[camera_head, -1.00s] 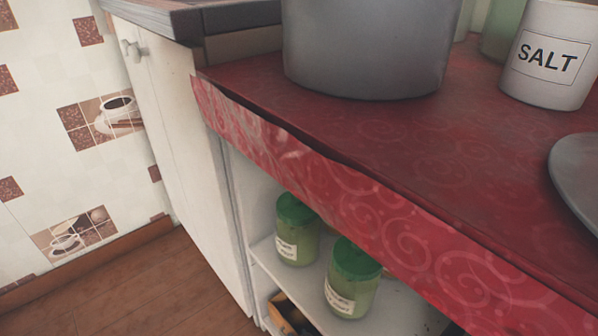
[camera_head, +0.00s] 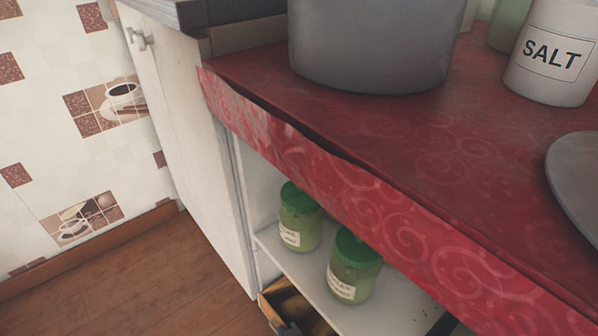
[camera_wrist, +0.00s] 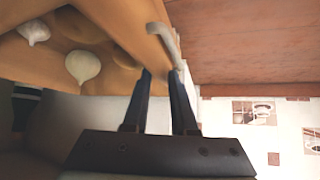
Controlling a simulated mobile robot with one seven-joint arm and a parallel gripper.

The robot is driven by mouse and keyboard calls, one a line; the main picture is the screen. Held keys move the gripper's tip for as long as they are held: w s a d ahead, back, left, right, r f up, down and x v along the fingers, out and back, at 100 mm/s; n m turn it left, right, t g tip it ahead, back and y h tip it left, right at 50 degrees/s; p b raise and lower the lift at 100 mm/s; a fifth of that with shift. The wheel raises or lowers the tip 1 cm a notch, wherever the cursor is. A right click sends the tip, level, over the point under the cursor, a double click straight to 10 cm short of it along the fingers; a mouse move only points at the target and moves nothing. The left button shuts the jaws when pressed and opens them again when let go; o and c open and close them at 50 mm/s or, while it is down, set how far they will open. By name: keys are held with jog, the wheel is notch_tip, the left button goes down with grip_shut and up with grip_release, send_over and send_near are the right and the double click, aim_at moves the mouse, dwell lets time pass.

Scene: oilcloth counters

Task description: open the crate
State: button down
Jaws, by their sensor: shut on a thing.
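The crate is a wooden drawer low in the shelf unit.
Two green-lidded jars (camera_head: 300,217) (camera_head: 354,266) stand on the shelf above the crate. The counter with red oilcloth (camera_head: 420,140) overhangs them and carries a grey pot (camera_head: 372,45), a salt canister (camera_head: 551,50) and a plate (camera_head: 578,180). Wooden floor (camera_head: 150,285) left of the unit is clear.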

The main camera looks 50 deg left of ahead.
jog(key=s+a+p, duration=0.1)
jog(key=s+p, duration=0.2)
jog(key=s, duration=1.2)
jog(key=shift+s+a+p, duration=0.15)
jog(key=shift+s+p, duration=0.2)
jog(key=shift+p, duration=0.05)
jog(key=c, duration=0.8)
grip_release()
jog(key=p+v, duration=0.6)
jog(key=v, duration=0.7)
